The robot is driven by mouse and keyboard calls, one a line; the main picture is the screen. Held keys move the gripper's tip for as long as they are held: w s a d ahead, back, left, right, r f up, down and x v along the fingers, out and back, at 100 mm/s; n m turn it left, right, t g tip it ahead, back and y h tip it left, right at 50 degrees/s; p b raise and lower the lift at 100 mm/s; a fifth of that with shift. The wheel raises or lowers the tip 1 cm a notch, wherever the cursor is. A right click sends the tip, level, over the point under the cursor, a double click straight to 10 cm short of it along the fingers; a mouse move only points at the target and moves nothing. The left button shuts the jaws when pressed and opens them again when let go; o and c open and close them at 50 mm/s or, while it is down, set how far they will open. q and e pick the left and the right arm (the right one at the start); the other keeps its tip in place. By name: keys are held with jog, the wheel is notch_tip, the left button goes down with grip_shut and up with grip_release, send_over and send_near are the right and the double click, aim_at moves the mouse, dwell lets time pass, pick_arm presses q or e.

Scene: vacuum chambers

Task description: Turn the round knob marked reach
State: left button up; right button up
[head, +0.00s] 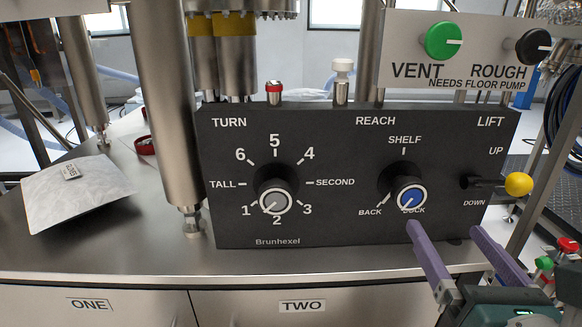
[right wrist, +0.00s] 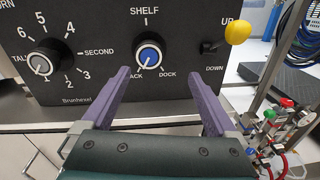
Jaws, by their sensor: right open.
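The round reach knob (head: 411,199) is dark with a blue, white-ringed cap. It sits on the black control panel (head: 340,225) under the word REACH. Its white pointer line slants down and left, toward BACK. The knob also shows in the right wrist view (right wrist: 149,57), above the gap between my fingertips. My right gripper (head: 444,228) is open, with two purple fingers, below and to the right of the knob in the head view. The right wrist view shows the gripper (right wrist: 158,75) empty, with nothing between its fingers. My left gripper is not in view.
The turn knob (head: 275,201) is on the panel's left, and the yellow-tipped lift lever (head: 518,184) on its right. Green vent (head: 443,41) and black rough (head: 533,46) knobs sit above. A white pouch (head: 75,194) lies on the metal bench at left.

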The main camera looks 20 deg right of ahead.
aim_at(412, 199)
jog(key=w, duration=0.3)
jog(key=w+n+b, duration=0.1)
jog(key=w, duration=0.3)
jog(key=w+d+n+y+b, duration=0.1)
jog(key=w, duration=0.2)
jog(key=shift+w+t, duration=0.15)
jog(key=shift+t, duration=0.15)
jog(key=shift+c, duration=0.2)
jog(key=c, duration=1.3)
